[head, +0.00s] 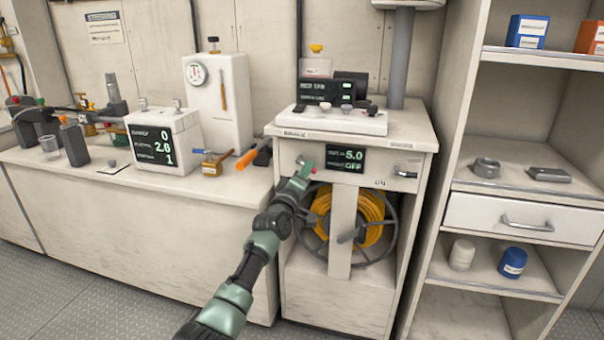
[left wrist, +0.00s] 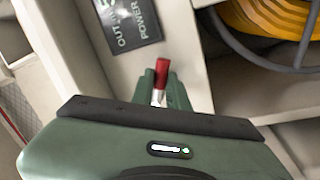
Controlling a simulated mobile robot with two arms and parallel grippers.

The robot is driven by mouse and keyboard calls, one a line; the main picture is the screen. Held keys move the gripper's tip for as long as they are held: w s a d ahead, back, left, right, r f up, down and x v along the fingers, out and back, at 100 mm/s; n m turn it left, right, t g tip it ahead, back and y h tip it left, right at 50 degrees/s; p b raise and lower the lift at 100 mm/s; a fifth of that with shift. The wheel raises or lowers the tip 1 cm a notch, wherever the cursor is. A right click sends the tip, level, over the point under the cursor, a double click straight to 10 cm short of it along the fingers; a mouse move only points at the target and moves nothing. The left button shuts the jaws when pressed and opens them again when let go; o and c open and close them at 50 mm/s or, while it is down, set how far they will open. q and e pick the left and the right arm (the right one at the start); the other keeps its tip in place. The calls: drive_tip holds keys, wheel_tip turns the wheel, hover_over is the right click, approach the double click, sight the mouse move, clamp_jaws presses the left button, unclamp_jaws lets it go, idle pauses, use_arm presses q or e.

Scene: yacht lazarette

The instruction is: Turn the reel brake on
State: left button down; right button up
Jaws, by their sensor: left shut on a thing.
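The hose reel (head: 345,220) with yellow hose sits in the open bay of the white cabinet. In the left wrist view my left gripper (left wrist: 160,85) is shut on a small red-tipped lever (left wrist: 161,68) with a metal shaft. The lever's base is hidden by the fingers. A grey handle (head: 405,172) is on the panel's right side, near a small label that seems to read ON. My right gripper is not in view.
An orange-handled tool (head: 247,159) juts out at the counter's right end, close to my left gripper. A white box with a display (head: 155,143) stands on the counter. Open shelves (head: 520,185) with a drawer are at the right. The floor at the left is clear.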

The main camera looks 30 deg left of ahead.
use_arm(q)
drive_tip(key=n, duration=0.1)
drive_tip(key=n+y+p, duration=0.1)
drive_tip(key=n, duration=0.1)
drive_tip(key=r+n, duration=0.1)
drive_tip(key=shift+w+d+n, duration=0.1)
drive_tip(key=shift+d+n, duration=0.15)
drive_tip(key=shift+n, duration=0.15)
drive_tip(key=shift+r+n+y+p, duration=0.25)
drive_tip(key=shift+n+y+p, duration=0.25)
drive_tip(key=shift+n, duration=0.5)
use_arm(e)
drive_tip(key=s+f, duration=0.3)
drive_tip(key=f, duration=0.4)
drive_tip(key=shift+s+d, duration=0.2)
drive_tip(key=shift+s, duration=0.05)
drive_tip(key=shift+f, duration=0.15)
use_arm(q)
drive_tip(key=c, duration=1.4)
unclamp_jaws()
